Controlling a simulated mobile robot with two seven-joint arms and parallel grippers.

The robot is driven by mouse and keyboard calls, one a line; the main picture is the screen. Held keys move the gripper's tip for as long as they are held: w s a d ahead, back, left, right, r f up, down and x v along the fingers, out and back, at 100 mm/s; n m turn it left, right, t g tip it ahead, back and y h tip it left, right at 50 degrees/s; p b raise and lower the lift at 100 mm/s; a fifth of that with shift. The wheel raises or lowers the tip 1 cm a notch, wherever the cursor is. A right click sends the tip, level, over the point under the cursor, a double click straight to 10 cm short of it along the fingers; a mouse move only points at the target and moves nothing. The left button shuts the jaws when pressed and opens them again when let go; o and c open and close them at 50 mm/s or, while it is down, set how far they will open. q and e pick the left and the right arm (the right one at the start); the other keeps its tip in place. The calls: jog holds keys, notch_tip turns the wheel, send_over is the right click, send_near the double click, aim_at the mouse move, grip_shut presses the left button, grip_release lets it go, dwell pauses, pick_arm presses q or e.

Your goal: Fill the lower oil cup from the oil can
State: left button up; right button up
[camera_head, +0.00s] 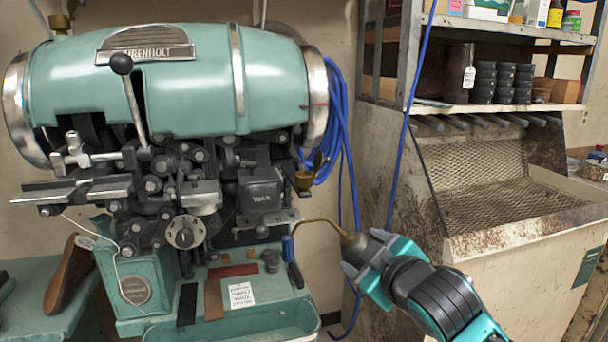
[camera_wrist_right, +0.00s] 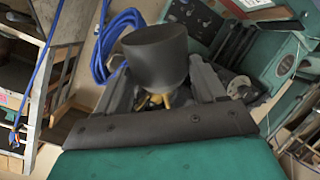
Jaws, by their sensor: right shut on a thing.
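The oil can (camera_head: 354,243) is in my right gripper (camera_head: 362,262), beside the machine's lower right. Its brass top and thin curved spout show in the head view. The spout arches left and its tip bends down near the machine's base. In the right wrist view a dark can body (camera_wrist_right: 156,55) sits between the fingers (camera_wrist_right: 160,90), with brass parts below it. My left gripper is not in view.
The green stitching machine (camera_head: 185,75) fills the left. Blue hose (camera_head: 341,120) hangs behind the cup. A blue-handled tool (camera_head: 288,249) stands near the spout tip. A rusty mesh-fronted cabinet (camera_head: 480,180) and shelving (camera_head: 500,30) stand at the right.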

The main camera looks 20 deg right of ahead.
jog(key=shift+w+d+r, duration=0.45)
jog(key=shift+w+r, duration=0.35)
jog(key=shift+w+d+r, duration=0.35)
jog(key=shift+w+r, duration=0.25)
jog(key=shift+w, duration=0.05)
jog(key=shift+w+d+r, duration=0.3)
jog(key=shift+w+r, duration=0.25)
jog(key=shift+w, duration=0.1)
jog(key=shift+w+r, duration=0.1)
jog(key=shift+d, duration=0.1)
jog(key=shift+w+d+r, duration=0.3)
jog(key=shift+w+r, duration=0.3)
jog(key=shift+w+d+r, duration=0.35)
jog(key=shift+w+r, duration=0.2)
jog(key=shift+w, duration=0.1)
jog(key=shift+w+d+r, duration=0.3)
jog(key=shift+w+r, duration=0.3)
jog(key=shift+w+d+r, duration=0.25)
jog(key=shift+w+r, duration=0.15)
jog(key=shift+w, duration=0.05)
jog(key=shift+w+d+r, duration=0.15)
jog(key=shift+w+r, duration=0.05)
jog(key=shift+w, duration=0.1)
